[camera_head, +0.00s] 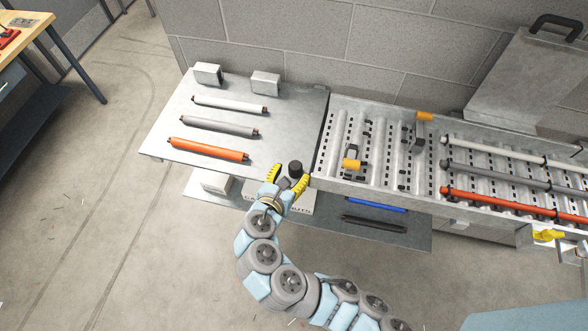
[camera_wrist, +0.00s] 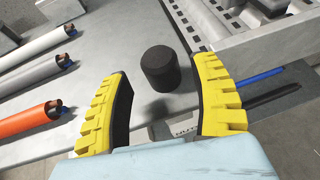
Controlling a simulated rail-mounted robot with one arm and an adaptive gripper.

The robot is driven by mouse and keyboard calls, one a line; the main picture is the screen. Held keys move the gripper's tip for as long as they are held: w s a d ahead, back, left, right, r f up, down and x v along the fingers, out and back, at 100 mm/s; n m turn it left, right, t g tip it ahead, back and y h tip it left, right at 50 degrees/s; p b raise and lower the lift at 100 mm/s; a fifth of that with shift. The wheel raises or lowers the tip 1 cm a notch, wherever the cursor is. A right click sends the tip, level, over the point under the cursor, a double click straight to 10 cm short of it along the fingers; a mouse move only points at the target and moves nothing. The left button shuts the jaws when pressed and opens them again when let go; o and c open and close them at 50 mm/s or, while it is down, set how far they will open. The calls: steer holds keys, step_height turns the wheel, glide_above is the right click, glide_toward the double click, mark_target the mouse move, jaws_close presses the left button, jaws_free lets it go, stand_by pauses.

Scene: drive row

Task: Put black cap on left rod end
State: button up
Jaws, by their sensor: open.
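A black cap (camera_head: 295,167), a short upright cylinder, stands near the front right corner of the metal table. In the wrist view the cap (camera_wrist: 160,65) is between and slightly beyond my fingertips, with gaps on both sides. My gripper (camera_head: 287,173) is open, its yellow fingers on either side of the cap. On the table lie a white rod (camera_head: 230,104), a grey rod (camera_head: 219,126) and an orange rod (camera_head: 208,149). Their right ends show dark shaft tips; the wrist view shows the orange rod end (camera_wrist: 52,107) left of my fingers. Which rod end the task means is unclear.
Two grey blocks (camera_head: 265,82) stand at the table's back. A lower shelf (camera_head: 420,232) holds a blue rod (camera_head: 376,204) and a black rod (camera_head: 374,222).

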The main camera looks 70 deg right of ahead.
mark_target(292, 171)
steer(key=v, duration=0.2)
steer(key=shift+a, duration=0.4)
steer(key=shift+a+r, duration=0.3)
steer(key=shift+p+v, duration=1.2)
steer(key=shift+v, duration=1.45)
steer(key=shift+w, duration=0.1)
